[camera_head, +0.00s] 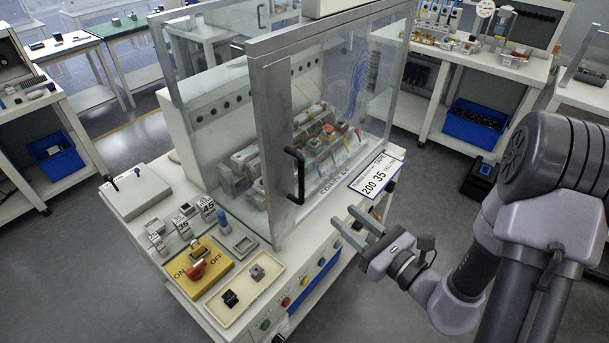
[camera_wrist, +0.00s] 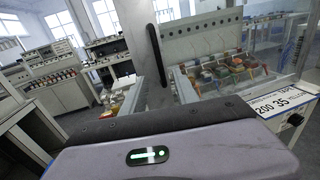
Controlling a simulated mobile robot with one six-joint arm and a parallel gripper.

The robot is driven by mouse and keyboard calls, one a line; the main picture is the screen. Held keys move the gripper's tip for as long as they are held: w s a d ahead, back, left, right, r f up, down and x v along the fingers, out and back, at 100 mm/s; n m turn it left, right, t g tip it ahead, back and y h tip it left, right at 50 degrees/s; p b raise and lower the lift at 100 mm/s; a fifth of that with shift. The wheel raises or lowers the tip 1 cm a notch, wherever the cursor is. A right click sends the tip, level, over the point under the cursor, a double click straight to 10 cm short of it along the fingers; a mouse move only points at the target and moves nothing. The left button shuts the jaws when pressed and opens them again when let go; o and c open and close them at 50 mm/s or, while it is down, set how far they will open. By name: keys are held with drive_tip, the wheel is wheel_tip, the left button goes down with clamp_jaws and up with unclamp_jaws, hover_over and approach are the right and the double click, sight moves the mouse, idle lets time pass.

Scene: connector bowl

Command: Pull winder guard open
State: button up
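The winder guard (camera_head: 345,130) is a clear panel box with a grey metal frame, standing on the white machine. Its front panel looks shut, with a black vertical handle (camera_head: 297,175) on the left frame post. The handle also shows in the wrist view (camera_wrist: 155,55), upright just beyond my gripper body. My gripper (camera_head: 350,216) is in front of the guard, right of and below the handle, apart from it. Its two fingers are spread with a gap and hold nothing.
Winder parts (camera_head: 320,135) sit behind the clear panel. A number sign (camera_head: 376,176) reading "200 35" is at the machine's right front. A yellow ON/OFF box (camera_head: 200,268) and a cream tray (camera_head: 245,288) lie on the front ledge. Floor in front is clear.

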sight(303, 182)
drive_tip(key=b+x, duration=0.2)
drive_tip(key=x, duration=1.4)
drive_tip(key=shift+a+b, duration=0.2)
drive_tip(key=shift+b, duration=0.2)
clamp_jaws()
